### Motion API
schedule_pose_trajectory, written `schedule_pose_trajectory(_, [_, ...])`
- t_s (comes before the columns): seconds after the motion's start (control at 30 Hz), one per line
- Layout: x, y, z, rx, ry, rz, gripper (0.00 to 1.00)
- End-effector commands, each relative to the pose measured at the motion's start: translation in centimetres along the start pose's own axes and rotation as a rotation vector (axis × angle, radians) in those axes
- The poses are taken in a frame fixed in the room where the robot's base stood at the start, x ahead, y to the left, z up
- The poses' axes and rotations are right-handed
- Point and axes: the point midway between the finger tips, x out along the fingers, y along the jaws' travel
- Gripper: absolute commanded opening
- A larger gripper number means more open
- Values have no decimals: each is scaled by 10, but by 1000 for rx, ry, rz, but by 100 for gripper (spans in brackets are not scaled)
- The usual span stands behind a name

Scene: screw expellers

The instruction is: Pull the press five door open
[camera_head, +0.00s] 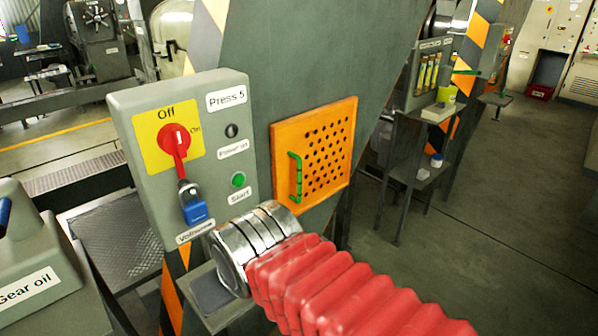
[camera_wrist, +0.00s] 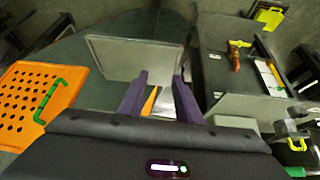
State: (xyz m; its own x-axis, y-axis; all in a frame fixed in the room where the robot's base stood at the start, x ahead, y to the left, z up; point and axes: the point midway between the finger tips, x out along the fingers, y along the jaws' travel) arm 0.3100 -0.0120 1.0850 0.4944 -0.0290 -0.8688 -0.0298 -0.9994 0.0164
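The orange perforated door (camera_head: 325,160) is on the dark green body of the press, right of the Press 5 control box. It looks shut against the body. Its green handle (camera_head: 295,177) is on the door's left side. In the wrist view, the orange door (camera_wrist: 22,112) is at the left edge and its green handle (camera_wrist: 48,100) faces my gripper's left side. My gripper (camera_wrist: 158,98) has two purple fingers set apart, with nothing held between them. The handle is outside the fingers, to their left. The fingers are not visible in the head view.
The grey control box (camera_head: 148,125) carries a red switch (camera_head: 175,142) and a blue padlock (camera_head: 194,209). A red bellows-covered arm part (camera_head: 345,285) fills the lower middle. A small shelf stand (camera_head: 415,165) stands right of the door. Open floor (camera_head: 490,220) lies at right.

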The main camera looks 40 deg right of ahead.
Motion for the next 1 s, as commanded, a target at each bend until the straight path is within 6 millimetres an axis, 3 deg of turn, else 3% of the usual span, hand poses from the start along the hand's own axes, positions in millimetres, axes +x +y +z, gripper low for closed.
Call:
schedule_pose_trajectory(0.17, [21,46,-30,59,77,103,31])
schedule_pose_trajectory(0.5, [56,164,-94,113,307,314,31])
schedule_pose_trajectory(0.73, [69,224,-118,98,446,380,31])
schedule_pose_trajectory(1.0, [84,278,-129,66,608,387,31])
